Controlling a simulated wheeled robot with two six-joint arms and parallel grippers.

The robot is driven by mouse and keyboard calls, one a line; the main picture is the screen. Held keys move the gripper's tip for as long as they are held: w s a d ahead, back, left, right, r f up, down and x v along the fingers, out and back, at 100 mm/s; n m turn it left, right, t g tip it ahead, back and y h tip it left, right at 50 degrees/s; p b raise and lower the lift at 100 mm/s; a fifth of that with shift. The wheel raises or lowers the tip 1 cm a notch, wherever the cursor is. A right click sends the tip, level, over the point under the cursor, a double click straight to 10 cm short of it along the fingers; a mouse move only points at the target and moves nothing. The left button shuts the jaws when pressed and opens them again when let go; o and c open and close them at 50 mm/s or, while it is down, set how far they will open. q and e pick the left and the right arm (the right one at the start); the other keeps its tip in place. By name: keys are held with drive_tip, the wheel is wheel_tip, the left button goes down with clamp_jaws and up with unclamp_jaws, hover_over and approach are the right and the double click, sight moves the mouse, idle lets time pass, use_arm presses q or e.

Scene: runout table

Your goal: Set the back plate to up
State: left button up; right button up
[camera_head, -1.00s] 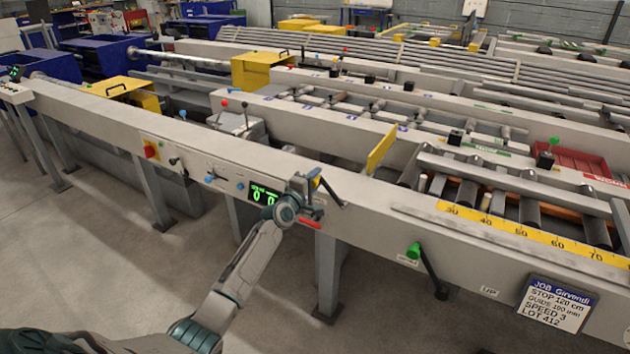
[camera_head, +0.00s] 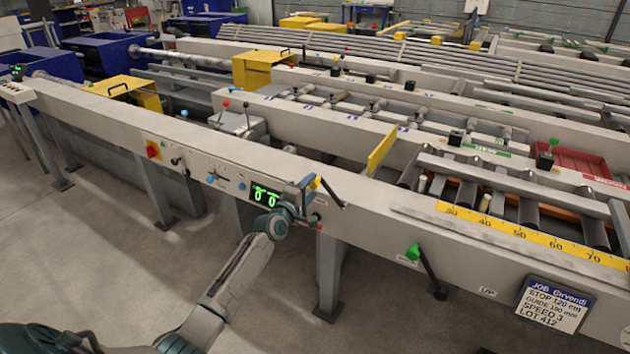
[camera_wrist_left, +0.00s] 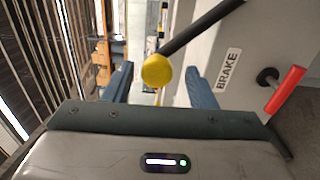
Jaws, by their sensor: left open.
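My left gripper (camera_head: 306,191) is at the front face of the near beam, by a black lever (camera_head: 331,194) with a yellow knob (camera_head: 314,183). In the left wrist view the gripper (camera_wrist_left: 158,78) is open, with the yellow knob (camera_wrist_left: 157,69) showing between its two blue fingers. I cannot tell whether they touch it. A thin yellow plate (camera_head: 381,150) stands tilted on the beam, right of the gripper; it may be the back plate. A green-knobbed lever (camera_head: 428,270) hangs farther right, with an "UP" label (camera_head: 487,292) beyond it. My right gripper is not in view.
A red handle (camera_wrist_left: 286,90) sticks out beside a "BRAKE" label (camera_wrist_left: 228,70), close to the gripper. A green display (camera_head: 264,196) and several knobs are left of it. A job card (camera_head: 553,303) hangs at right. The floor (camera_head: 400,325) in front is clear.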

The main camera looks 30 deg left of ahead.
use_arm(q)
drive_tip(key=shift+s+r, duration=0.15)
drive_tip(key=shift+s, duration=0.75)
drive_tip(key=s+p, duration=0.2)
drive_tip(key=s, duration=0.3)
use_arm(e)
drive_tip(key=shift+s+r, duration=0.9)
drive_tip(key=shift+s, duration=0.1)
use_arm(q)
drive_tip(key=shift+f, duration=0.25)
